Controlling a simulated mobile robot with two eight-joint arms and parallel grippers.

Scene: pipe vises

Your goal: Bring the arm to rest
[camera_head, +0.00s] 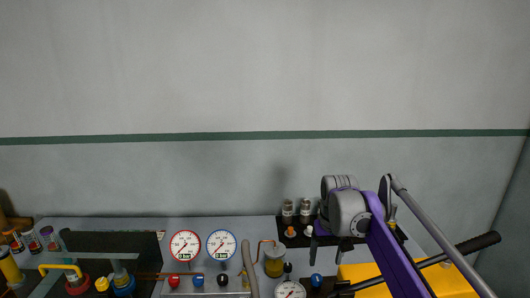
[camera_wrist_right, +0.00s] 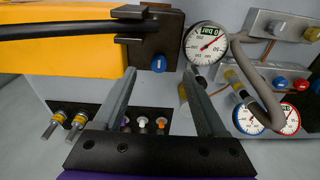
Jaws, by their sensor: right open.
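My right arm (camera_head: 390,245) comes in from the lower right of the head view, with a purple link and a grey joint. My right gripper (camera_head: 327,254) points down over the bench, and its two fingers are apart. In the right wrist view the right gripper (camera_wrist_right: 160,72) is open, with nothing visibly held between its fingers. A blue knob (camera_wrist_right: 159,63) on a dark block shows beyond the fingertips; I cannot tell how far off it is. My left gripper is not in view.
A yellow block (camera_head: 365,272) with a black-handled bar (camera_head: 470,245) lies beside my right arm. Red (camera_head: 184,245) and blue (camera_head: 220,245) rimmed gauges stand left of the gripper, near a grey hose (camera_head: 249,270). The wall above the bench is clear.

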